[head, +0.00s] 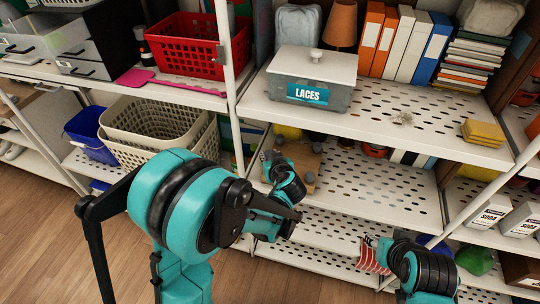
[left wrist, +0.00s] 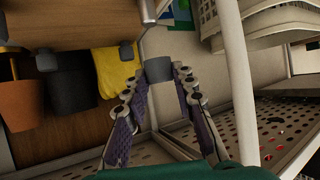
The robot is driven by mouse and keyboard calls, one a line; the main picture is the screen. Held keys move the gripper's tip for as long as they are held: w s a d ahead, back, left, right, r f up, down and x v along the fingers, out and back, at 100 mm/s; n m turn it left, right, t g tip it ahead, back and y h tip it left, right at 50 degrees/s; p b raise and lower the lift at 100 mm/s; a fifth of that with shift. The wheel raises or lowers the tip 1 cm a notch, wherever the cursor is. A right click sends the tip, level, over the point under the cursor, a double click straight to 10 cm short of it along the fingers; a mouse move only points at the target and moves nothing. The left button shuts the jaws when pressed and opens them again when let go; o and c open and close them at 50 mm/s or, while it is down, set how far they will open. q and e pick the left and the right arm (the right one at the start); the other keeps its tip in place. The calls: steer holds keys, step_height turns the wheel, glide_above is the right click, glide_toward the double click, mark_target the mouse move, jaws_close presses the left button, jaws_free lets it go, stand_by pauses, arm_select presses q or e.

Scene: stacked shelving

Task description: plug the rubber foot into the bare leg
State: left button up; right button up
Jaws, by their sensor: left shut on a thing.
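My left gripper (head: 270,160) reaches in at the lower shelf, beside a brown wooden piece (head: 302,158). In the left wrist view its two purple-padded fingers (left wrist: 159,76) are shut on a grey rubber foot (left wrist: 159,69) at the fingertips. The wooden piece fills the upper left of that view (left wrist: 75,28), with other grey feet (left wrist: 47,60) (left wrist: 127,50) along it. Small grey feet (head: 278,140) (head: 310,178) also show in the head view. I cannot clearly pick out the bare leg. My right gripper (head: 374,256) is low at the right; its finger opening is unclear.
A white shelf post (head: 228,70) stands just left of the gripper. Above is a perforated shelf with a LACES box (head: 312,80). Cream baskets (head: 158,125) sit to the left. An orange pot (left wrist: 20,105), a black pot (left wrist: 70,88) and yellow cloth (left wrist: 113,70) lie near the wooden piece.

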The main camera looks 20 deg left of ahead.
arm_select(q)
steer(key=shift+f+b, duration=1.05)
steer(key=shift+f, duration=0.45)
stand_by(0.8)
steer(key=shift+f+b, duration=0.2)
steer(key=shift+b, duration=0.25)
steer(key=shift+f+b, duration=0.3)
steer(key=shift+b, duration=0.05)
steer(key=shift+f+b, duration=0.3)
steer(key=shift+f, duration=0.05)
steer(key=shift+f+b, duration=0.4)
steer(key=shift+f, duration=0.4)
steer(key=o, duration=0.9)
